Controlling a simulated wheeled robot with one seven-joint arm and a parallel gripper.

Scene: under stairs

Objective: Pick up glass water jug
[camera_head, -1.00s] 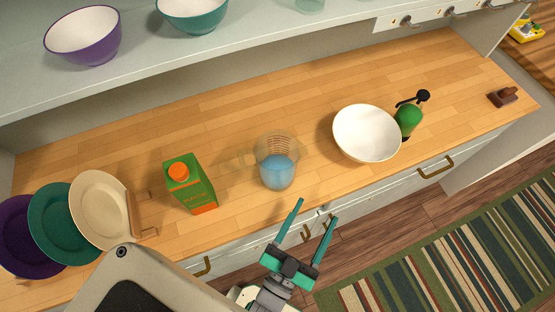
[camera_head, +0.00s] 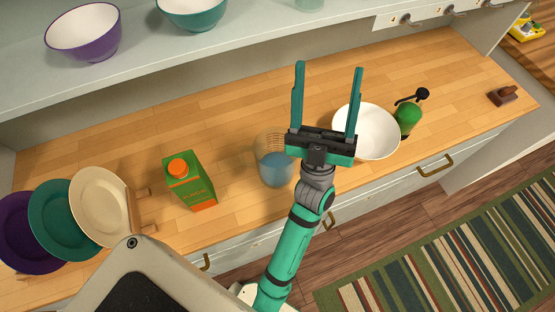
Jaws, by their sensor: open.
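The glass water jug (camera_head: 272,165) stands upright on the wooden counter near its front edge, with blue water in it. Its right side is hidden behind my gripper. My gripper (camera_head: 328,68) is open and empty, its two teal fingers pointing toward the back of the counter. It is raised above the counter, up and to the right of the jug in the picture. I see no contact with the jug.
A green carton (camera_head: 190,182) stands left of the jug. A white bowl (camera_head: 375,135) is close on the right, partly behind my gripper, with a green bottle (camera_head: 408,117) beside it. Plates in a rack (camera_head: 137,215) are at far left. A shelf (camera_head: 240,42) overhangs the back.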

